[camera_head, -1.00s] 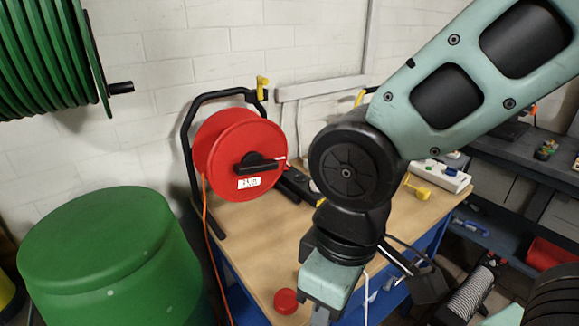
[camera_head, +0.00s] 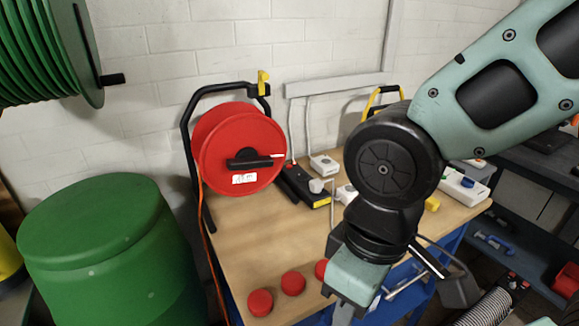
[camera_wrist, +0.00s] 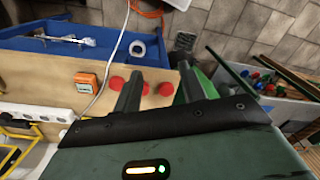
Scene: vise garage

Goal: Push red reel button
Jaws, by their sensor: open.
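A red cable reel (camera_head: 240,140) in a black frame stands on the wooden workbench. Three round red buttons lie along the bench's front edge: a left one (camera_head: 260,302), a middle one (camera_head: 293,283) and a right one (camera_head: 321,270), partly behind my arm. Which belongs to the reel cannot be told. My gripper (camera_wrist: 160,72) is open and empty, its two fingers apart over the bench edge. In the wrist view, red buttons (camera_wrist: 165,89) show between the fingers and another (camera_wrist: 116,83) beside the left finger. The fingertips are mostly cut off in the head view.
A green barrel (camera_head: 100,245) stands left of the bench, and a green hose reel (camera_head: 50,50) hangs on the wall. Power strips and plugs (camera_head: 303,185) lie behind the buttons. An orange box (camera_wrist: 86,80) sits near the bench edge.

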